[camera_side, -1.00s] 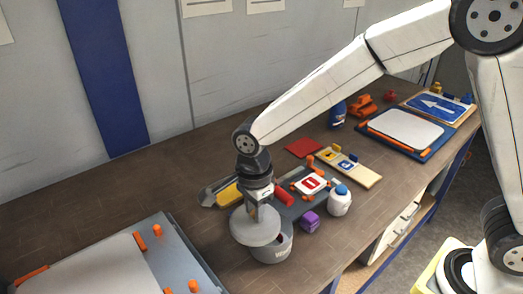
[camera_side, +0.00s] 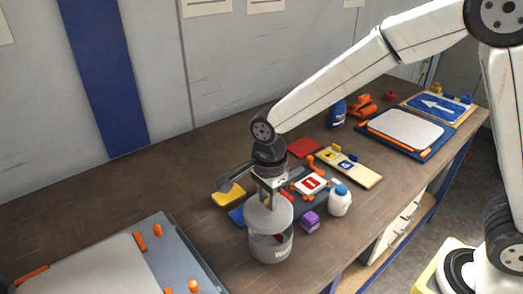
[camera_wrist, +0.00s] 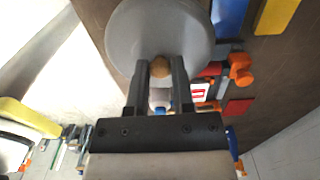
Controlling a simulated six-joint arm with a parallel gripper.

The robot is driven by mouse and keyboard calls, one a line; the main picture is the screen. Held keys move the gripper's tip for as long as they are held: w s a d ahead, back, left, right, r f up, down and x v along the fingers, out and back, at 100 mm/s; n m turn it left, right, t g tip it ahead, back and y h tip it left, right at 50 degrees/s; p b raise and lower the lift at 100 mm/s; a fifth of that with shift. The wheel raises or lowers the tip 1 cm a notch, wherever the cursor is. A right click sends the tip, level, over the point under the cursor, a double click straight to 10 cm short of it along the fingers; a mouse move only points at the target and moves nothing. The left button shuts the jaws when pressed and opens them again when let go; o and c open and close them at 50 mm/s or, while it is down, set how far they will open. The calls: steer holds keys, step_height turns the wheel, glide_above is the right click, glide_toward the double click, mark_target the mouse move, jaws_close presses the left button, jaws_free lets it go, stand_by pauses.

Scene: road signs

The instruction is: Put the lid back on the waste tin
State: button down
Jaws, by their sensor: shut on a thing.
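The grey round lid (camera_side: 268,216) has a wooden knob, seen in the wrist view (camera_wrist: 160,68). My gripper (camera_side: 269,194) is shut on that knob, its two fingers on either side in the wrist view (camera_wrist: 160,78). The grey waste tin (camera_side: 271,248) stands upright on the bench near the front edge. The lid is held above the tin and looks tilted, with part of the tin's dark open mouth showing below it. The lid hides the rear of the mouth, and I cannot tell whether lid and rim touch.
A purple block (camera_side: 309,221) and a white bottle with a blue cap (camera_side: 340,203) stand close right of the tin. A yellow block (camera_side: 228,195) lies behind left. A grey board with orange clamps (camera_side: 183,255) is at front left. The bench between is bare.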

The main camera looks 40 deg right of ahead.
steer(key=shift+d+r, duration=0.15)
steer(key=shift+d, duration=0.3)
step_height(320, 180, down, 6)
steer(key=shift+f, duration=0.25)
stand_by(0.7)
steer(key=shift+f, duration=0.15)
stand_by(2.0)
jaws_free()
stand_by(0.5)
